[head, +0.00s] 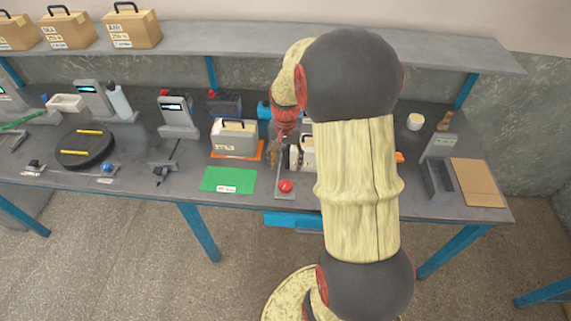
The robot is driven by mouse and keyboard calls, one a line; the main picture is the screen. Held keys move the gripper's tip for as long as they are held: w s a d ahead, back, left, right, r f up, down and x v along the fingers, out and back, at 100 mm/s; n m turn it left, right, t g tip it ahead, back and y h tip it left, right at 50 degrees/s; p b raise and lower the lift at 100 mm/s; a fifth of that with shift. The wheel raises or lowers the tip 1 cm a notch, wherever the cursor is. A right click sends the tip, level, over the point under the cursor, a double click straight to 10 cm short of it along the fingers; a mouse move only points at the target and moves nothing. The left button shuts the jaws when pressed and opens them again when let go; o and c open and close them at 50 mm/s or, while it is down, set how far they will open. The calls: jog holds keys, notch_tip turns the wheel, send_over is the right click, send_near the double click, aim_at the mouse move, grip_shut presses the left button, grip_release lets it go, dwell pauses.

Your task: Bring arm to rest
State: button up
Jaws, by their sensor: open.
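My arm rises from the bottom of the head view and bends over the bench. My gripper (277,150) points down near the middle of the bench; it is small here and partly merges with what lies behind, but its jaws are open, and I see nothing held. A grey battery-like box with a dark handle (234,138) stands on an orange mat just left of my gripper. A second pale box (306,153) stands just right of it, partly hidden by my forearm. Whether the gripper touches either box cannot be told.
The grey bench (330,205) has a green mat (228,180) and a red button (285,186) near its front edge. A black turntable (84,152) is at left, a brown board (477,183) at right. Cartons, including one marked carton (131,29), stand on the shelf (240,38) above.

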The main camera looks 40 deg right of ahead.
dwell(0.9)
jog(key=s+a+r+n+t, duration=0.2)
jog(key=s+a+r+n, duration=0.3)
jog(key=a+r, duration=0.5)
jog(key=s+a+r+n+t, duration=0.3)
jog(key=s+a+r+n, duration=0.3)
jog(key=a+r, duration=0.5)
jog(key=s+a, duration=0.2)
jog(key=a, duration=0.3)
jog(key=shift+s+r+n+t, duration=0.15)
jog(key=shift+s+n+t, duration=0.15)
jog(key=shift+s, duration=0.05)
